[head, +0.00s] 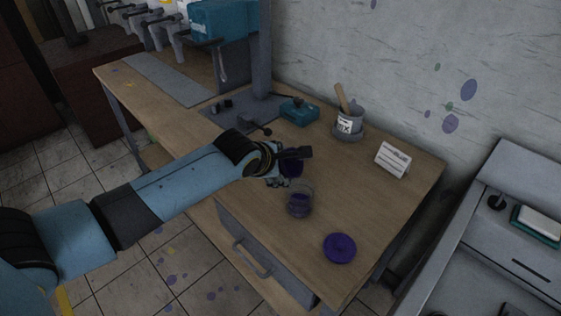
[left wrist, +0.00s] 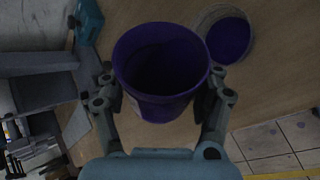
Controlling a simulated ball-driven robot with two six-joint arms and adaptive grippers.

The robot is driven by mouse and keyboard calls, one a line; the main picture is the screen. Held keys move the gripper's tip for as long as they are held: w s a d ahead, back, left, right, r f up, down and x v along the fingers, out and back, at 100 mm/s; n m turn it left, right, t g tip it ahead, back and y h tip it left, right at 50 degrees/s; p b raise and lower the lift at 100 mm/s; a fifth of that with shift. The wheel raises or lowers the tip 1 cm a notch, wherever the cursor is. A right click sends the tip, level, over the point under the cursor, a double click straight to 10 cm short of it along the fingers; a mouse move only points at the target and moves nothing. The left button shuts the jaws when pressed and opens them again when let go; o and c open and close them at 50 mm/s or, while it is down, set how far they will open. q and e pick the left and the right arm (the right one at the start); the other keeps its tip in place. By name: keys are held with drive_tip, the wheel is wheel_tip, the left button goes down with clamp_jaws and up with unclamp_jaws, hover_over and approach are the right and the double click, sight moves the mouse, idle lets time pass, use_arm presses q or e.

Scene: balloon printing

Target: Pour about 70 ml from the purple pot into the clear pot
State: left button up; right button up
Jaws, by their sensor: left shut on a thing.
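My left gripper (left wrist: 162,103) is shut on the purple pot (left wrist: 160,75), with a finger on either side of it. In the head view the purple pot (head: 292,167) is mostly hidden behind my gripper (head: 278,172). The clear pot (head: 299,201) stands upright on the wooden table, just in front of the held pot, with purple liquid in its lower part. In the left wrist view the clear pot (left wrist: 228,36) is beside the purple pot and shows a purple surface inside. The inside of the purple pot is dark, so I cannot tell its level. My right gripper is not in view.
A purple lid (head: 340,248) lies flat near the table's front right. A grey cup with a wooden stick (head: 348,118), a white card (head: 393,159) and a teal box (head: 299,111) stand toward the back. The wooden table (head: 391,205) is clear to the right of the clear pot.

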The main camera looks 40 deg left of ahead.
use_arm(q)
drive_tip(key=shift+y, duration=0.3)
drive_tip(key=shift+m+y, duration=0.3)
drive_tip(key=shift+y, duration=0.1)
drive_tip(key=shift+f, duration=0.1)
drive_tip(key=shift+n+h, duration=0.5)
drive_tip(key=shift+h, duration=0.4)
